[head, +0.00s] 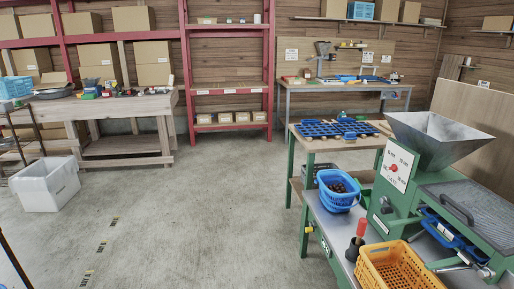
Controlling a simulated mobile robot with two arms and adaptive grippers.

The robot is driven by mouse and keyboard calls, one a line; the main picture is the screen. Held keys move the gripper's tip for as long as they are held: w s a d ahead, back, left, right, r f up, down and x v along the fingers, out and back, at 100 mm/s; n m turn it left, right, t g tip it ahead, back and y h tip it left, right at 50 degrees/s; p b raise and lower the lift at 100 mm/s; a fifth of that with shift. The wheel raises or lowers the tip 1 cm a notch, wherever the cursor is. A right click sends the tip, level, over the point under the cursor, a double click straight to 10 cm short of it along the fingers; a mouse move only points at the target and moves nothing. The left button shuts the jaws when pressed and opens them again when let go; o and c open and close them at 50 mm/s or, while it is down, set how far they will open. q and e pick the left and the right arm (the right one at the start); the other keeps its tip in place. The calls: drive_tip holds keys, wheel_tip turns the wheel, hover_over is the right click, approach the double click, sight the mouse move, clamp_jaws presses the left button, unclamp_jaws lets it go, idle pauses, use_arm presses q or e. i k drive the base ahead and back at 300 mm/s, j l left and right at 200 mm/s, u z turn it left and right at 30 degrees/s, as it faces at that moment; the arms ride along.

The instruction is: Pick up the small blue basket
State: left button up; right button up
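The small blue basket (338,207) stands upright on the grey top of the green-framed bench (328,232) at the right. It holds several dark brown round things that look like chestnuts. Its blue handle or rim shows on the right side, close to the green machine. Neither of my grippers is in the head view.
A green machine with a metal hopper (435,137) stands right of the basket. An orange crate (382,275) and a red-topped tool (356,242) are in front. Blue trays (332,129) lie behind. A white bin (45,186) stands left; the middle floor is clear.

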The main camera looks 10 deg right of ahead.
sight(338, 191)
drive_tip(key=i+j+z, duration=0.1)
drive_tip(key=i+z, duration=0.35)
drive_tip(key=i+j+z, duration=0.25)
drive_tip(key=i+z, duration=0.25)
drive_tip(key=i+j+z, duration=0.65)
drive_tip(key=j+z, duration=0.25)
